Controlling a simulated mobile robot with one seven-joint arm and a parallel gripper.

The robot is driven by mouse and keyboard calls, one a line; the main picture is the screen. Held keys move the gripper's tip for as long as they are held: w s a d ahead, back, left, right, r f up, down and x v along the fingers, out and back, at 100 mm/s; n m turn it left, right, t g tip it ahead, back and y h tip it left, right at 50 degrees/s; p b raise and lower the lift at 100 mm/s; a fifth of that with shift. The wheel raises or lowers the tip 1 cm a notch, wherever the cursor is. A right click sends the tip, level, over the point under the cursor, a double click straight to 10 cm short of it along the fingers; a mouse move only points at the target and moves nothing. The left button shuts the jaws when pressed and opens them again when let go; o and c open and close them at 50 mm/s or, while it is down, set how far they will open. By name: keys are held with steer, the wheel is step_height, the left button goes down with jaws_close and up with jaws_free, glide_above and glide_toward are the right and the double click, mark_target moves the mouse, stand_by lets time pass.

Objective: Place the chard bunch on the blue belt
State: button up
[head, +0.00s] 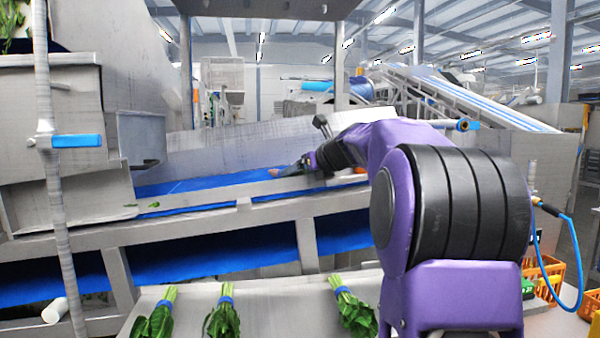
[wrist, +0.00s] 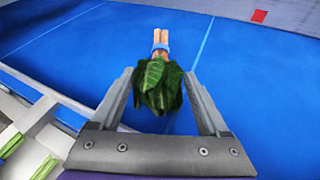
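The chard bunch (wrist: 158,85) has dark green leaves, pale pinkish stems and a blue band. In the wrist view it is over the blue belt (wrist: 60,50), stems pointing away from me, and appears to lie on it. In the head view my gripper (head: 304,163) is low over the blue belt (head: 200,184), and the bunch there is too small to make out clearly.
Several green bunches, including one with a blue band (head: 222,318), lie on the steel shelf (head: 275,310) in front. A metal rail (head: 240,206) edges the belt. Orange crates (head: 545,275) stand at the right. A small red patch (wrist: 259,16) shows on the far wall.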

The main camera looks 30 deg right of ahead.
steer(key=shift+o, duration=1.3)
steer(key=shift+f, duration=0.95)
steer(key=shift+r, duration=0.25)
steer(key=shift+r+p, duration=0.45)
steer(key=shift+r, duration=0.2)
steer(key=v, duration=1.2)
steer(key=shift+r, duration=0.3)
steer(key=shift+d, duration=0.1)
steer(key=shift+w, duration=0.15)
